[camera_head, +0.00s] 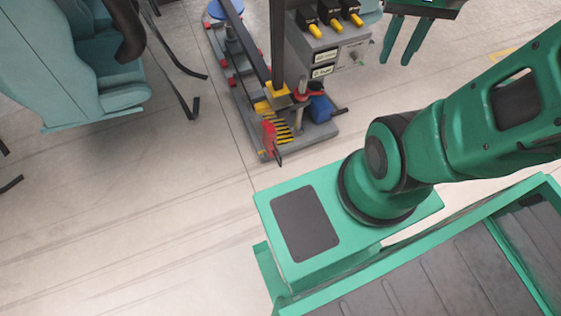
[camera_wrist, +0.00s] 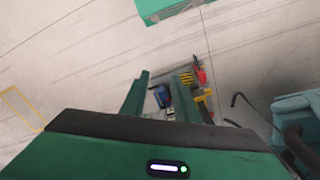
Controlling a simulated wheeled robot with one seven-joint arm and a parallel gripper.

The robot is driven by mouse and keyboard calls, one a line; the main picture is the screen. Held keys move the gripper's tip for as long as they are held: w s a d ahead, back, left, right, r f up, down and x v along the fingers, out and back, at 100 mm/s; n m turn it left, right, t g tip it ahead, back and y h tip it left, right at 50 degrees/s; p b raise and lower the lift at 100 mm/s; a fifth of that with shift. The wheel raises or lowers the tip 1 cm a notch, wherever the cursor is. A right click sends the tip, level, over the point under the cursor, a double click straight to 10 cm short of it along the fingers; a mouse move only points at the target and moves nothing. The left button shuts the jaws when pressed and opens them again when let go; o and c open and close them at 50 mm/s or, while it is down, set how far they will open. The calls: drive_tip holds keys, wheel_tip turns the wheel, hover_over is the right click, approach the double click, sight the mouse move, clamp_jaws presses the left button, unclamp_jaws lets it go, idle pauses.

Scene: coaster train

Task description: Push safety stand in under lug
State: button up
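A red upright piece (camera_head: 268,138), perhaps the safety stand or its handle, stands at the front end of a low grey rig, beside a yellow-and-black striped strip (camera_head: 284,131). A yellow bracket (camera_head: 277,97), perhaps the lug, sits at the foot of a dark post; I cannot tell for sure which part is which. In the wrist view the red piece (camera_wrist: 199,73) and yellow bracket (camera_wrist: 203,94) look small and far off. My gripper (camera_head: 396,62) is open, apart from the rig, at the upper right. Its fingers (camera_wrist: 162,80) are spread, with nothing visibly held.
A blue block (camera_head: 321,108) sits right of the post, below a grey control box (camera_head: 325,48) with yellow-tipped black knobs. Teal coaster seats (camera_head: 95,75) hang at the left with dark straps. My green base fills the lower right. Floor at lower left is clear.

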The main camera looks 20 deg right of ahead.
drive_tip(key=w+a+f+n, duration=0.3)
drive_tip(key=w+f, duration=1)
drive_tip(key=f, duration=0.1)
drive_tip(key=w+a+f+n, duration=0.2)
drive_tip(key=w+a+f, duration=0.1)
drive_tip(key=w+f, duration=1.05)
drive_tip(key=n, duration=0.3)
hover_over(281, 159)
drive_tip(key=f, duration=3.7)
drive_tip(key=shift+w+d+f, duration=0.1)
drive_tip(key=shift+w, duration=0.25)
drive_tip(key=shift+s+f, duration=0.15)
drive_tip(key=shift+f, duration=0.1)
wheel_tip(281, 159, down, 11)
drive_tip(key=shift+r, duration=0.15)
